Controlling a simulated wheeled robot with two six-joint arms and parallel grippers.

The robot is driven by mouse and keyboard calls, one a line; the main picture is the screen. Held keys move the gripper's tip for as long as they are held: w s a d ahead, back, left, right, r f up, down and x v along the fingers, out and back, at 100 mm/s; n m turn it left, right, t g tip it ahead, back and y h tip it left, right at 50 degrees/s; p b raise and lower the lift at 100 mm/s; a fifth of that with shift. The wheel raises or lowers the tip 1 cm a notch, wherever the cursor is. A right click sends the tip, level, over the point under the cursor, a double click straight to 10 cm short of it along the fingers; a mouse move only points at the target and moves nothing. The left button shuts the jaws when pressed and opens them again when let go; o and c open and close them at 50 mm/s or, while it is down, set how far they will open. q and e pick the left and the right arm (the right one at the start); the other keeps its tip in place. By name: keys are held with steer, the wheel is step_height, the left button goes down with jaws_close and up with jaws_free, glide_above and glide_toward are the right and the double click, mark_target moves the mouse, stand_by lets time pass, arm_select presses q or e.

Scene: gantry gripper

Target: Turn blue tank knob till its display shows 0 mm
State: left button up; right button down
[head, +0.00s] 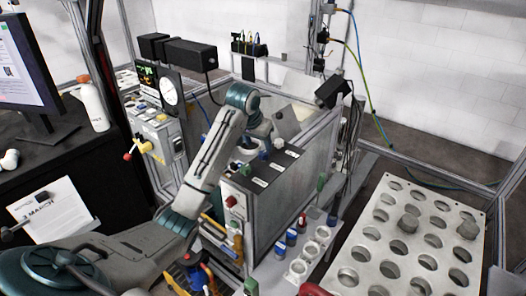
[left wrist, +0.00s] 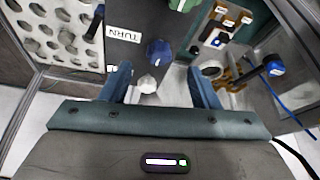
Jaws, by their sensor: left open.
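The blue tank knob (left wrist: 158,50) sits on the dark panel, between a white knob (left wrist: 148,84) and a green knob (left wrist: 183,5). A white TURN label (left wrist: 123,33) lies beside it. In the head view the blue knob (head: 264,156) is small on the tank top. My left gripper (head: 257,141) is over the tank top, near the knobs. In the left wrist view my left gripper (left wrist: 160,78) is open, with its fingers apart and nothing held. The white knob shows between the fingers, and the blue knob lies just beyond them. I cannot read any display value. My right gripper is out of view.
A metal plate with round holes (head: 393,247) stands at the right. A white rack with rings (head: 298,268) is in front of the tank. A monitor (head: 28,65) and a bottle (head: 93,104) stand at the left. Metal frame posts surround the tank.

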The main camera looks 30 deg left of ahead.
mark_target(263, 153)
arm_select(q)
steer(key=x, duration=0.3)
steer(key=w+p+x, duration=0.1)
steer(key=x, duration=0.1)
steer(key=shift+w+f, duration=0.1)
steer(key=shift+w, duration=0.1)
steer(key=shift+f+p, duration=0.3)
steer(key=shift+p, duration=0.05)
steer(key=shift+s+f, duration=0.1)
steer(key=shift+s, duration=0.15)
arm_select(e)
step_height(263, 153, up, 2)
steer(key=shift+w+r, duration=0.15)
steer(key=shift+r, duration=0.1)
arm_select(q)
steer(key=shift+w+f, duration=0.2)
steer(key=shift+w, duration=0.05)
steer(key=c, duration=1)
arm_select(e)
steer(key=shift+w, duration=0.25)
arm_select(q)
steer(key=shift+a+m, duration=0.1)
steer(key=shift+m, duration=0.3)
